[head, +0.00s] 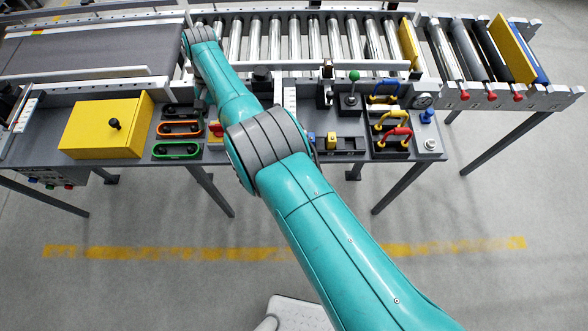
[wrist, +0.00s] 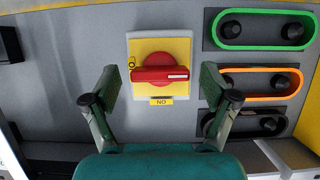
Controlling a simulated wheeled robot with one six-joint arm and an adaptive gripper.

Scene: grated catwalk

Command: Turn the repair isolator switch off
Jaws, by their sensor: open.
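The isolator switch is a red rotary knob (wrist: 160,75) on a square yellow plate (wrist: 160,47), in the middle of the wrist view. Its bar handle lies level across the picture, with a white mark at its right end. A yellow label below it reads "ON" upside down. My gripper (wrist: 159,82) is open, with one finger on each side of the knob; contact is not visible. In the head view a bit of the red switch (head: 215,126) shows beside my arm, which hides much of that area.
Green (wrist: 262,29) and orange (wrist: 270,83) framed control units sit right of the switch in the wrist view. In the head view a yellow box (head: 92,127) stands left, coloured handles (head: 391,122) stand right, and a roller conveyor (head: 300,40) runs behind.

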